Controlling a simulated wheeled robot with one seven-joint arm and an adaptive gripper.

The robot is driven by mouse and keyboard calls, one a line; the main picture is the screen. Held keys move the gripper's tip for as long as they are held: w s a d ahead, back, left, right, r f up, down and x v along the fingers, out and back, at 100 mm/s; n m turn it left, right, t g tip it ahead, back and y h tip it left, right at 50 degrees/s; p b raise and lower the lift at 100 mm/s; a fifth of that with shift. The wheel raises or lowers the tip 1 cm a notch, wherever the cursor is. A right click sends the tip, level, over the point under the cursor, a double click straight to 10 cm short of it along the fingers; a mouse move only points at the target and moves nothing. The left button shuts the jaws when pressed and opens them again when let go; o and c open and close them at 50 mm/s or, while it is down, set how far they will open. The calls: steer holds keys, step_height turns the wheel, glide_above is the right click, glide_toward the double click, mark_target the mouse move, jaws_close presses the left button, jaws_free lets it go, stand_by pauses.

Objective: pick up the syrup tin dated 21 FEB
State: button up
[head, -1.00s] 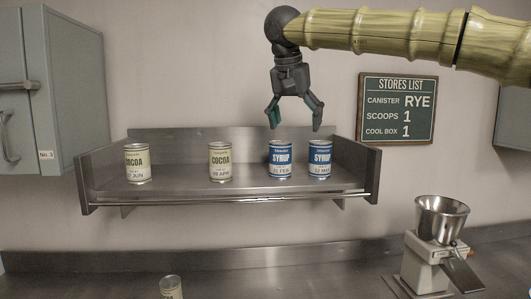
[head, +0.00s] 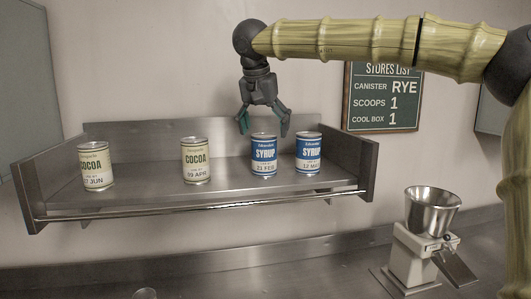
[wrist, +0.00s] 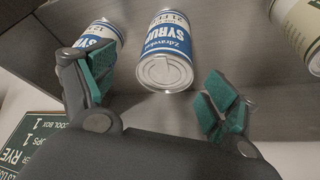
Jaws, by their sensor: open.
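The syrup tin dated 21 FEB (head: 264,154) is a blue and white can standing upright on the steel shelf. It also shows in the wrist view (wrist: 164,55), its lid towards the camera. My gripper (head: 264,132) is open and points down, with its fingertips just above the top of this tin. In the wrist view the tin lies between and beyond the two green-padded fingers (wrist: 155,95). A second syrup tin (head: 308,152), its date seeming to read 12 MAR, stands close on the right. In the wrist view it is beside the left finger (wrist: 100,36).
The shelf has raised sides and a front rail. A grinder (head: 425,225) stands on the counter below right. A stores list board (head: 382,97) hangs behind.

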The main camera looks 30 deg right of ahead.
mark_target(260, 134)
steer(key=w+f+p, duration=0.1)
steer(key=w+f, duration=0.1)
steer(key=shift+w+f, duration=0.3)
steer(key=shift+w, duration=0.1)
steer(key=shift+s+d+f+p, duration=0.55)
steer(key=shift+s+f, duration=0.25)
steer(key=shift+s, duration=0.1)
steer(key=shift+w+f, duration=0.1)
steer(key=shift+f, duration=0.15)
steer(key=shift+w+a+f, duration=0.1)
steer(key=shift+w+f, duration=0.3)
steer(key=shift+w, duration=0.35)
steer(key=shift+s+r, duration=0.25)
steer(key=shift+s, duration=0.25)
steer(key=c, duration=0.7)
steer(key=shift+w+f, duration=0.1)
steer(key=shift+w, duration=0.05)
steer(key=c, duration=0.8)
steer(key=shift+c, duration=0.2)
